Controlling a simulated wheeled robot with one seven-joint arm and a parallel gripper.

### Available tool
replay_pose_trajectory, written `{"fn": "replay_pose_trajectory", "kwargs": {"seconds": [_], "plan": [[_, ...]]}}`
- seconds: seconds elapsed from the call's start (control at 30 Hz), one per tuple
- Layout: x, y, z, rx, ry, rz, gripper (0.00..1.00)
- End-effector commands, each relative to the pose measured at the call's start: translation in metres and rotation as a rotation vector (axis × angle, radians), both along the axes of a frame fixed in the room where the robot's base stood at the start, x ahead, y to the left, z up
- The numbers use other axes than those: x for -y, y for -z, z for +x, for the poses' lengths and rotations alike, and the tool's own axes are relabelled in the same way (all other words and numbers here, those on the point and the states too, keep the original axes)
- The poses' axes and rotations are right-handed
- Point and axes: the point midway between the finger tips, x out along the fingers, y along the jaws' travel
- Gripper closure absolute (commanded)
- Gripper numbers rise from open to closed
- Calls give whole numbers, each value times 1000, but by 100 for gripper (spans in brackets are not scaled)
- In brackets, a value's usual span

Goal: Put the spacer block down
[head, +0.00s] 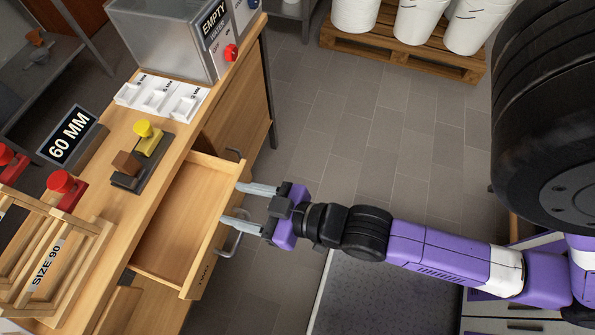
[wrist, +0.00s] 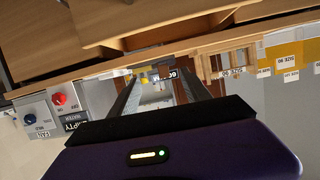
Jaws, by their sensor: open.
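My gripper (head: 232,204) is open. Its two fingers point left at the front of an open drawer (head: 205,178), close to the drawer's handle, and nothing shows between them. In the wrist view the fingers (wrist: 160,88) are apart, with the bench behind them. The drawer's visible floor is bare. A small brown block (head: 126,163) sits on a dark base on the bench top, beside a yellow-knobbed fixture (head: 150,138). I cannot tell for sure whether this block is the spacer block. In the wrist view the fixture is small and partly hidden.
A "60 MM" sign (head: 69,136), red knobs (head: 66,185) and a wooden "SIZE 90" rack (head: 48,262) stand on the bench. A white tray (head: 162,98) and a clear "EMPTY" water tank (head: 165,40) are farther back. A pallet (head: 400,45) with white buckets stands beyond clear floor.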

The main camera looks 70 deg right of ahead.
Motion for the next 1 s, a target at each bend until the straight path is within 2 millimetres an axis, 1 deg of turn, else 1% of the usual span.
{"fn": "replay_pose_trajectory", "kwargs": {"seconds": [0.03, 0.1, 0.2, 0.3, 0.4, 0.5, 0.6, 1.0], "plan": [[1, -2, -24, -7, 0, -1, 44], [1, -10, -50, -1, -1, -4, 44], [3, -25, -84, 9, -4, -8, 44], [5, -40, -109, 18, -7, -14, 44], [6, -52, -126, 25, -9, -17, 44], [7, -59, -134, 31, -12, -20, 44], [7, -62, -137, 33, -12, -21, 44], [7, -62, -137, 33, -12, -21, 44]]}}
